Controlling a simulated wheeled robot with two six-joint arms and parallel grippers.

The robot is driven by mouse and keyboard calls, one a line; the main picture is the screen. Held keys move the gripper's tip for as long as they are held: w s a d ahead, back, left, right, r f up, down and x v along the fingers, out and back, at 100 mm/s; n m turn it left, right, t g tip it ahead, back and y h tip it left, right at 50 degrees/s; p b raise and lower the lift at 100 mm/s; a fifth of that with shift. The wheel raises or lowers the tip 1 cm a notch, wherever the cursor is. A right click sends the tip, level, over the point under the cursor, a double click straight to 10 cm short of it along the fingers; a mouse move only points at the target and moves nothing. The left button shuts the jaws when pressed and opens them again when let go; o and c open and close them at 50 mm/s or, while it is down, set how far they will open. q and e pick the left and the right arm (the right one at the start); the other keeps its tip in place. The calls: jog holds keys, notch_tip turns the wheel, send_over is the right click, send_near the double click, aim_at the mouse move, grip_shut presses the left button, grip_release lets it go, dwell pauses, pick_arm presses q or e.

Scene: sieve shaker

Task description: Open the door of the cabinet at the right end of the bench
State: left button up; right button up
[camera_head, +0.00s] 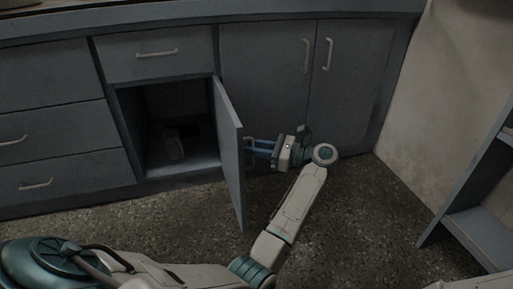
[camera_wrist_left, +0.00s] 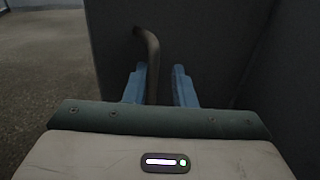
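The grey-blue door (camera_head: 230,150) of the cupboard under a drawer stands swung wide open, jutting out from the bench. Its curved handle (camera_wrist_left: 152,60) is on the outer face. My left gripper (camera_head: 254,147) is beside that face, blue fingers pointing at the door. In the left wrist view the handle passes between the fingers (camera_wrist_left: 159,84), close to the left finger with a gap to the right one, so the gripper looks open around it. At the right end of the bench, a pair of doors (camera_head: 268,60) (camera_head: 352,85) with upright handles is closed. My right gripper is out of view.
The opened cupboard (camera_head: 170,105) has a small dim object (camera_head: 174,143) inside. Closed drawers (camera_head: 60,125) are at left. A pale wall (camera_head: 440,90) is at right, with a shelf unit (camera_head: 480,225) near it. Speckled floor (camera_head: 355,220) is clear between bench and shelf.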

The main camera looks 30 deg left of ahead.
pick_arm(q)
jog(key=shift+d, duration=0.1)
jog(key=p+v, duration=0.2)
jog(key=v, duration=0.8)
jog(key=shift+d+p, duration=0.3)
jog(key=shift+p, duration=0.1)
